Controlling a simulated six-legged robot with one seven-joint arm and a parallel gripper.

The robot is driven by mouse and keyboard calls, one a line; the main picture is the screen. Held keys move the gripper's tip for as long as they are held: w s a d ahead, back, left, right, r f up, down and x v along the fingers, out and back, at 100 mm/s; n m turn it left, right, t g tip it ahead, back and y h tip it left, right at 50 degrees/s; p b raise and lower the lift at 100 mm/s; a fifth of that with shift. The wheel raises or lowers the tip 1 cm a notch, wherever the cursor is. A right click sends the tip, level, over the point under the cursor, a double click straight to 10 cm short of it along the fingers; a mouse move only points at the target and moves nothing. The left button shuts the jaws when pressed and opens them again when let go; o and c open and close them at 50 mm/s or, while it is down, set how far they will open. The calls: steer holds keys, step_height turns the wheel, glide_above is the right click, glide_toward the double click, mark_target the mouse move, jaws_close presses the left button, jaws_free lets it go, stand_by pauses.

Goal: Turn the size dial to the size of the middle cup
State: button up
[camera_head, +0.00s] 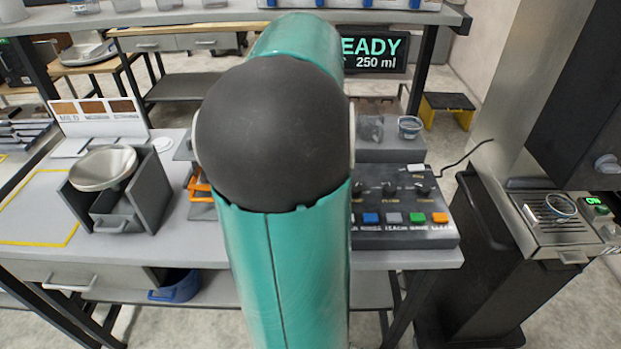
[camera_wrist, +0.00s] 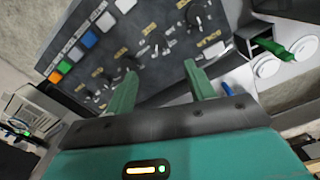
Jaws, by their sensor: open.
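The control panel (camera_head: 405,235) is a dark box with dark dials (camera_head: 422,188) above coloured buttons. In the wrist view the panel (camera_wrist: 115,38) is tilted, with several dials; I cannot read which is the size dial. My gripper (camera_wrist: 160,67) is open and empty. Contact does not show. Clear cups stand behind the panel (camera_head: 408,127) and on the top shelf (camera_head: 170,4); I cannot tell which is the middle cup.
My arm hides the table's middle. A display (camera_head: 370,50) reads "EADY" and "250 ml". A metal bowl (camera_head: 103,168) sits on a grey stand at left. A steel machine (camera_head: 560,225) stands at right. White discs and a green lever (camera_wrist: 300,47) lie beside the panel.

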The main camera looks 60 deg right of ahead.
steer(key=f, duration=1.3)
steer(key=shift+s+f, duration=0.25)
steer(key=shift+s, duration=0.1)
steer(key=c, duration=1)
